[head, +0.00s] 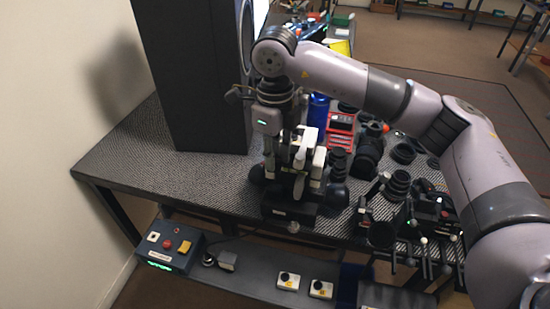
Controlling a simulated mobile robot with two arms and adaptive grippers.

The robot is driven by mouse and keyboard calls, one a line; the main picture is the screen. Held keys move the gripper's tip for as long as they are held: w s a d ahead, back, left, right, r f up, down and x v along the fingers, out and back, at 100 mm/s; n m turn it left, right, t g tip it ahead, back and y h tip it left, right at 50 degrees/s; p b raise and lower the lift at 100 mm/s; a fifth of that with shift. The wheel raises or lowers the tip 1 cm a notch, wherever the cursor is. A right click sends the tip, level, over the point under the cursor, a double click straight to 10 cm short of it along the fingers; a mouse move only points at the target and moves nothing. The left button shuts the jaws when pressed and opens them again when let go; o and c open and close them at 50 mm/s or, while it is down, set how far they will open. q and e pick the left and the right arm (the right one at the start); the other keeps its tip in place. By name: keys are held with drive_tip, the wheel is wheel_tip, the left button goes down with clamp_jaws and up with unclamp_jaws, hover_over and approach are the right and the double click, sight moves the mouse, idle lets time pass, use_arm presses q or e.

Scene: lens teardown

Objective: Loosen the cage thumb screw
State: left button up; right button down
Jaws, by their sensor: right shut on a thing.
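My right arm comes in from the right and bends down over the bench. Its gripper (299,176) points downward and is shut at a small dark stand (290,211) near the bench's front edge. The cage thumb screw is hidden by the fingers, so I cannot make out its shape or how far it is turned. Round dark parts sit close on both sides of the gripper. My left gripper is not in view.
A tall black cabinet (190,70) stands left of the gripper. A blue bottle (318,112), a red box (341,130) and several black lens parts (398,184) crowd the right. A control box (170,246) sits on the lower front shelf. The bench's left end (135,165) is clear.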

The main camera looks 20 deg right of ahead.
idle(0.3)
drive_tip(key=c, duration=1.7)
unclamp_jaws()
drive_tip(key=shift+o, duration=0.2)
wheel_tip(320, 180, up, 12)
